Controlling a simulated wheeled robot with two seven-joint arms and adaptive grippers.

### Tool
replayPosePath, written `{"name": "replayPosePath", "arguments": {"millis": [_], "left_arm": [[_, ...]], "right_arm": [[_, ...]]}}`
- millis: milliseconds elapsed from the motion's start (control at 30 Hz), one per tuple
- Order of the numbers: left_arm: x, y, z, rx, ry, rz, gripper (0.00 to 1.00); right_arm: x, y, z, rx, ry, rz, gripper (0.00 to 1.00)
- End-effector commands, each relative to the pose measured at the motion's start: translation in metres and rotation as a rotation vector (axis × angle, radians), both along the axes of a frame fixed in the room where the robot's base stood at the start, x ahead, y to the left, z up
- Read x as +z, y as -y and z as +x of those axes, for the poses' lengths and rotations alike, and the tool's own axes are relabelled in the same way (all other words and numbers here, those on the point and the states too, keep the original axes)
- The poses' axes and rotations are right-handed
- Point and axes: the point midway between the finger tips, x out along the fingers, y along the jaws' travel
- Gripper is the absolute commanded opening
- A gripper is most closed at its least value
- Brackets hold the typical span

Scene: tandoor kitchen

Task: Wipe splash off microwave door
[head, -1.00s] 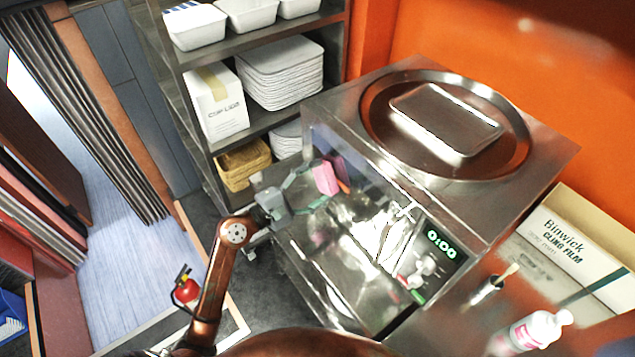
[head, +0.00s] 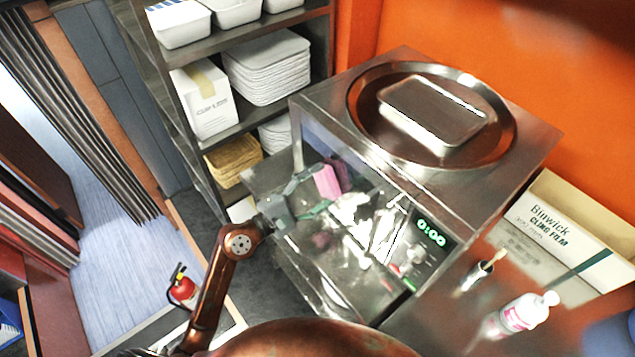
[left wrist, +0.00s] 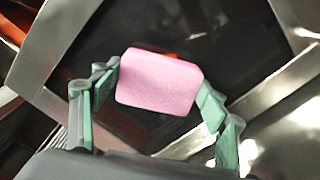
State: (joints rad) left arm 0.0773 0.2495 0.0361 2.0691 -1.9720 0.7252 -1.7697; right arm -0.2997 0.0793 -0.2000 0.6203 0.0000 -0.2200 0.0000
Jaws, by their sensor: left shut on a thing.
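The steel microwave (head: 325,108) stands with its glossy dark door (head: 345,280) facing me. A green 0:00 display (head: 431,232) is at the door's right. My left gripper (head: 318,192) is shut on a pink sponge (head: 327,182) in front of the door's upper left part. In the left wrist view the sponge (left wrist: 160,82) sits between both green-padded fingers, with the dark door behind it. I cannot tell whether the sponge touches the glass. Bright white glare and reflections cover much of the door, so I cannot make out the splash for sure. My right gripper is out of view.
A metal tray (head: 440,108) lies on a round dish (head: 365,95) on the microwave. A cling film box (head: 550,232), a brush (head: 482,272) and a white bottle (head: 528,312) are at right. Shelves (head: 205,45) stand behind left. A fire extinguisher (head: 184,288) is on the floor.

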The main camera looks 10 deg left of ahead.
Motion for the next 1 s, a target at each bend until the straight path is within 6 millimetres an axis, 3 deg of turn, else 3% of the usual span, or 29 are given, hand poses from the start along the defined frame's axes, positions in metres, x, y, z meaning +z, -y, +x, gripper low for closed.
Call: {"name": "replayPosePath", "arguments": {"millis": [300,500,1000], "left_arm": [[0.002,0.023,-0.016,-0.002,0.000,-0.001,0.60],[0.000,0.028,-0.017,-0.002,0.001,0.001,0.60],[-0.002,-0.002,0.004,0.000,0.000,0.002,0.58]], "right_arm": [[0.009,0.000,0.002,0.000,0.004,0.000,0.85],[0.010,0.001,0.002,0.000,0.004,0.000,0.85],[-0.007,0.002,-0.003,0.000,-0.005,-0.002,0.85]]}}
